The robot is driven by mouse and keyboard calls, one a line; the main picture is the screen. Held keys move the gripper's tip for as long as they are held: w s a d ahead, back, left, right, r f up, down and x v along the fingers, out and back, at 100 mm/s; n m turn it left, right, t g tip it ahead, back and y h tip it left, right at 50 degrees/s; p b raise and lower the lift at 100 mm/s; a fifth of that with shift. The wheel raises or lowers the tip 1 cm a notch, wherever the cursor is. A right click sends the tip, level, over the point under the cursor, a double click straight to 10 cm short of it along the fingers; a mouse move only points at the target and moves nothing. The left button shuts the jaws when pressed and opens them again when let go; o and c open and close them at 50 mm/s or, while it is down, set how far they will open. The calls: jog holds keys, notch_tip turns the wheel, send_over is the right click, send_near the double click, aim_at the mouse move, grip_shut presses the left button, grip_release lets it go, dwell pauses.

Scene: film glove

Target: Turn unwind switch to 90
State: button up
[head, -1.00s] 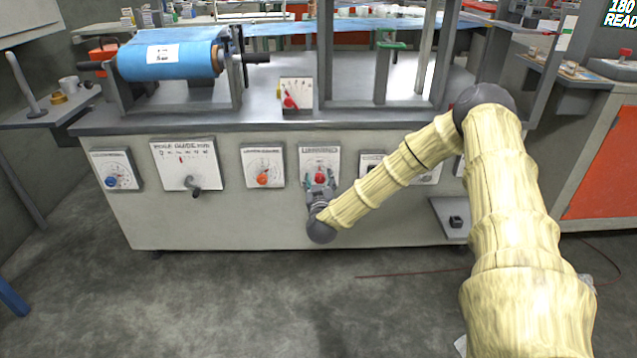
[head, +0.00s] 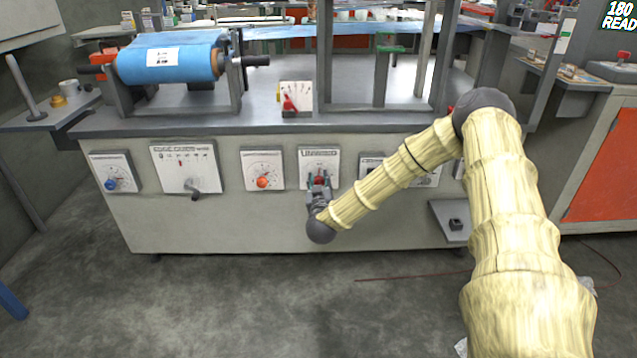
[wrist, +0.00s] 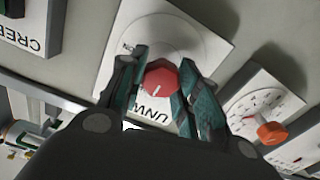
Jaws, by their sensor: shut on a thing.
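The unwind switch (wrist: 162,78) is a red knob with a white pointer mark on a white panel (wrist: 205,40) lettered "UNW…" in the wrist view. In the head view the red knob (head: 319,180) shows on its panel (head: 320,157) at the middle of the machine front, partly covered by my gripper. My gripper (wrist: 160,75) has one teal finger on each side of the knob and is shut on it. It also shows in the head view (head: 319,184). Part of the panel's print is hidden behind the fingers.
A panel with an orange knob (head: 263,182) is just left of the switch. Other panels lie right, partly behind my arm.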

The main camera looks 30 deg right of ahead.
jog(key=shift+a+r, duration=0.1)
jog(key=m+p, duration=0.1)
jog(key=m, duration=0.2)
jog(key=shift+m, duration=0.3)
jog(key=m, duration=0.5)
jog(key=shift+m+p, duration=0.3)
jog(key=shift+p, duration=0.1)
jog(key=m, duration=0.4)
jog(key=shift+b, duration=0.35)
jog(key=shift+d+m+b, duration=0.2)
jog(key=shift+m+b, duration=0.4)
jog(key=shift+m, duration=1.6)
jog(key=o, duration=1)
jog(key=shift+f, duration=0.2)
